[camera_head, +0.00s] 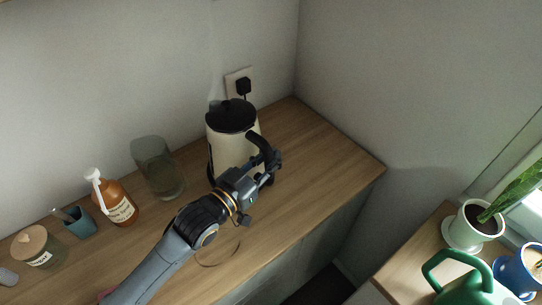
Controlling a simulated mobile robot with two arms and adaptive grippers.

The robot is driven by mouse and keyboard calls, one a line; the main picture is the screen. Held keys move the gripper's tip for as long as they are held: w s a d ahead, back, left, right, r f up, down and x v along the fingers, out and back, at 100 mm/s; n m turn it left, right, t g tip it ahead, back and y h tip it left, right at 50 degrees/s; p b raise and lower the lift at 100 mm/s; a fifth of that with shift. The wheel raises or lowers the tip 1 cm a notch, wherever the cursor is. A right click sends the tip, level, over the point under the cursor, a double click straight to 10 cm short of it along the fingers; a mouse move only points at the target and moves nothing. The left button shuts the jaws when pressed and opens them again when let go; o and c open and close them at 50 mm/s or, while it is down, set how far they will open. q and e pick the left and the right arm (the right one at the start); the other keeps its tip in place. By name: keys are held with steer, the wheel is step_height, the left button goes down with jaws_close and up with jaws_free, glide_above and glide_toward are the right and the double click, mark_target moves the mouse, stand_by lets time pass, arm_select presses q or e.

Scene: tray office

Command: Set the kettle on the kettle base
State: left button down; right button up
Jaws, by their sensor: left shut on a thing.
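A cream kettle (227,150) with a black lid and black handle stands upright at the back of the wooden counter, below a wall socket. My left gripper (268,165) is at the kettle's right front side, shut on its black handle (262,144). My left arm comes in from the lower left and covers part of the kettle's lower front. The kettle base is not clearly visible; the kettle's underside is hidden, so I cannot tell whether it rests on a base. My right gripper is not in view.
Left of the kettle stand a glass container (158,170), a brown pump bottle (117,203), a teal cup (76,224) and a lidded jar (36,248). A black plug (243,86) sits in the socket. The counter (325,160) is clear to the right. A green watering can (462,280) and plants stand lower right.

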mark_target(265, 164)
arm_select(q)
steer(key=c, duration=1.5)
jaws_free()
steer(key=shift+r, duration=0.15)
steer(key=shift+c, duration=0.2)
steer(key=shift+o, duration=0.3)
steer(key=shift+f, duration=0.4)
steer(key=shift+p+v, duration=0.65)
steer(key=shift+v, duration=1)
steer(key=p+v, duration=0.2)
steer(key=v, duration=0.5)
steer(key=shift+s+a+r, duration=0.15)
steer(key=shift+s+a, duration=0.15)
